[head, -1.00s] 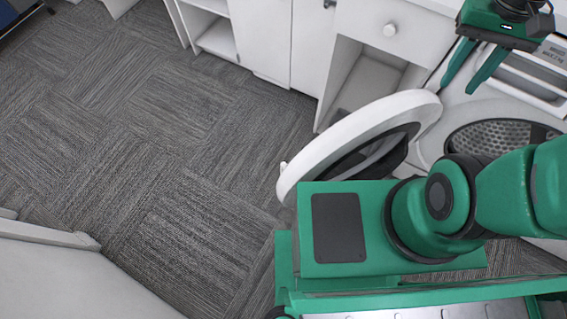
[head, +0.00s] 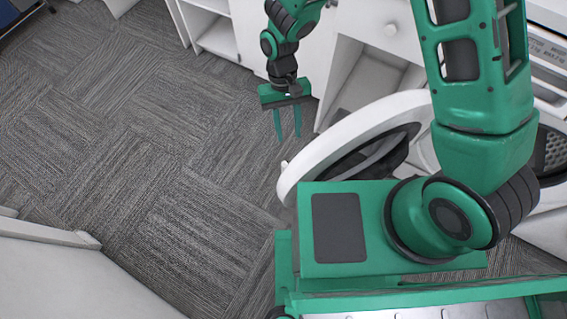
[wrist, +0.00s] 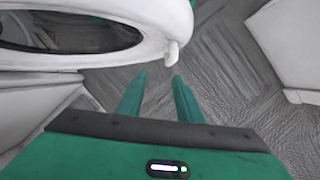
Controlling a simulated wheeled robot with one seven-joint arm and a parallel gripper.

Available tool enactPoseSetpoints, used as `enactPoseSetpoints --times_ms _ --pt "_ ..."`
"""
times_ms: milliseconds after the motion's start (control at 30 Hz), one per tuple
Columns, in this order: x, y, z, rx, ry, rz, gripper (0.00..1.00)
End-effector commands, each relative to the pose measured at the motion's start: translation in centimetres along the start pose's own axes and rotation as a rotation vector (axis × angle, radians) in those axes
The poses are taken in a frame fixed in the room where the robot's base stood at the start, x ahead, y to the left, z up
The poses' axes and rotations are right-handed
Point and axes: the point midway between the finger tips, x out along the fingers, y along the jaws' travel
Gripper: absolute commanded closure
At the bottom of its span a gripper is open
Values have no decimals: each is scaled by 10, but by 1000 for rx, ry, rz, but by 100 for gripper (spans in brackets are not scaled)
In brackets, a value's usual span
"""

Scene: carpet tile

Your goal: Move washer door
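The washer door (head: 298,172) is a round white ring with a dark glass middle. It stands swung open from the white washer (head: 545,222), whose metal drum (head: 556,150) shows partly behind my arm. My gripper (head: 287,137) is beyond the door's free edge in the head view, pointing down over the carpet, open and empty. In the wrist view the door (wrist: 165,20) fills the upper left. A small white catch (wrist: 173,50) sticks out from its rim, just beyond my two green fingertips (wrist: 160,76). I see no contact between fingers and door.
White cabinets (head: 350,20) with a round-knobbed drawer (head: 390,28) and an open shelf (head: 218,38) line the back. A white panel (head: 60,275) stands at lower left. The grey carpet (head: 150,150) left of the door is clear.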

Motion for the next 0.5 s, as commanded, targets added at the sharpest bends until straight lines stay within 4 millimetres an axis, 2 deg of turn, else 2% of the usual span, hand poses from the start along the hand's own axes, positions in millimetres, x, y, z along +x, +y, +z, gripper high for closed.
enactPoseSetpoints --times_ms 33,100,200,367,500 --pt "11 -10 2 -13 -13 1 67" --pt "20 -20 4 -24 -22 -1 67" --pt "28 -27 6 -30 -29 -2 67" --pt "42 -29 7 -32 -32 -2 67" --pt "64 -28 8 -31 -34 -1 67"
